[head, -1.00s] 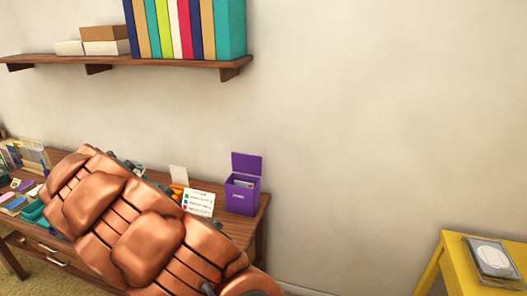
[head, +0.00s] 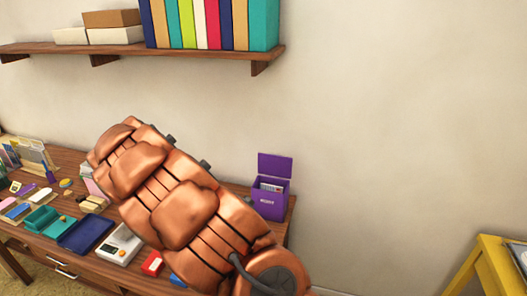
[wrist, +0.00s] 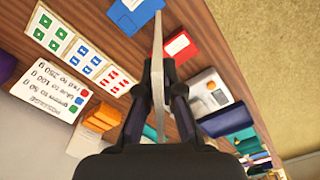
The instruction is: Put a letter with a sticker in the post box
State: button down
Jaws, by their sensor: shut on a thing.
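In the wrist view my gripper (wrist: 157,68) is shut on a thin pale letter (wrist: 158,45), seen edge-on between the fingers and held above the desk. Its faces are turned away, so I cannot tell whether a sticker is on it. In the head view my arm hides the gripper and the letter. The purple post box (head: 270,200) stands at the right end of the desk with its lid up. Some papers (head: 270,187) show in its opening. Sticker sheets in green (wrist: 55,36), blue (wrist: 83,58) and red (wrist: 115,80) lie on the desk.
A text sign (wrist: 48,102) stands near an orange object (wrist: 101,116). A scale (head: 120,244), a blue tray (head: 86,233) and a red pad (head: 152,263) lie along the desk front. A shelf (head: 150,50) hangs above. A yellow table (head: 495,264) stands at right.

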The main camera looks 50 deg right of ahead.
jog(key=w+d+r+m+p, duration=0.1)
jog(key=w+d+r+m, duration=0.15)
jog(key=d+m, duration=0.55)
jog(key=w+d+r+m+p, duration=0.1)
jog(key=d+r+m, duration=0.3)
jog(key=d, duration=0.7)
jog(key=s+d+r+m, duration=0.2)
jog(key=s+d+m, duration=0.2)
jog(key=d+m, duration=0.4)
jog(key=s+d+r+m+p, duration=0.1)
jog(key=s+d+m, duration=0.3)
jog(key=d+m, duration=0.4)
jog(key=d+r, duration=0.1)
jog(key=d, duration=0.6)
jog(key=shift+d+m+p, duration=0.25)
jog(key=shift+m+p, duration=0.05)
jog(key=shift+a+r, duration=0.1)
jog(key=shift+a, duration=0.05)
jog(key=shift+f+b, duration=1.65)
jog(key=shift+f, duration=2.85)
